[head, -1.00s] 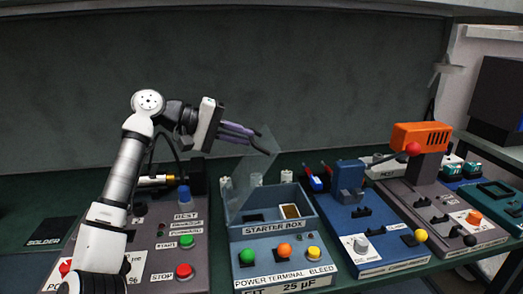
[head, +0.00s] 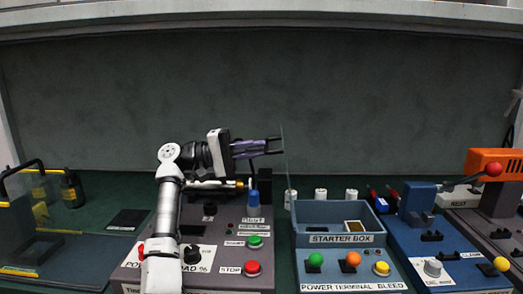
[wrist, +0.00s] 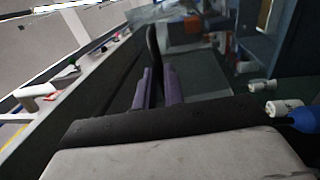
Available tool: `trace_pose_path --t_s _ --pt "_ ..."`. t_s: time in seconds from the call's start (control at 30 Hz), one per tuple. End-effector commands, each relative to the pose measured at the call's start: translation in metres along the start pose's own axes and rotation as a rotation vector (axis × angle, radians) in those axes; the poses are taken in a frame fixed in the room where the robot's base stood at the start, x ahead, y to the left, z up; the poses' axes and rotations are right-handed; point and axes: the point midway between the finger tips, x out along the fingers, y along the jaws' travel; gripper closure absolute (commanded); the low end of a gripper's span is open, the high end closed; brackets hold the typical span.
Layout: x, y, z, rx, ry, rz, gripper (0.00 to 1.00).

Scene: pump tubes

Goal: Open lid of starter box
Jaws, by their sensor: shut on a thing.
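The starter box (head: 345,238) is a blue-grey open-topped box on a panel with green, orange and yellow buttons. Its clear lid (head: 285,160) stands nearly upright, seen almost edge-on, at the box's left side. The box's inside is uncovered, with a small light-coloured part in it. My gripper (head: 274,146) is above and left of the box, with its purple fingers shut on the lid's upper part. The fingers also show in the wrist view (wrist: 158,88), where the clear lid is hard to make out.
A grey control unit (head: 205,232) with a red stop button (head: 252,268) stands left of the box, under my arm. A blue unit (head: 430,240) stands close on the right. White cylinders (head: 320,194) are behind the box. The space above the box is clear.

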Motion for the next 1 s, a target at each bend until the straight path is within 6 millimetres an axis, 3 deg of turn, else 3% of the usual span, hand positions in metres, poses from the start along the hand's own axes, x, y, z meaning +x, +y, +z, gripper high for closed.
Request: trace_pose_path --t_s 0.1,0.63,0.67,0.8,1.0 --pt "-0.003 -0.0109 0.0001 -0.006 -0.01 -0.015 1.0" --pt "-0.0046 -0.0168 -0.0006 -0.011 -0.013 -0.02 1.0" --pt "-0.0046 -0.0169 -0.0006 -0.011 -0.013 -0.02 0.88" --pt "-0.005 -0.016 -0.0007 -0.01 -0.011 -0.019 0.7" --pt "-0.0061 -0.0133 -0.0006 -0.008 -0.008 -0.015 0.68"
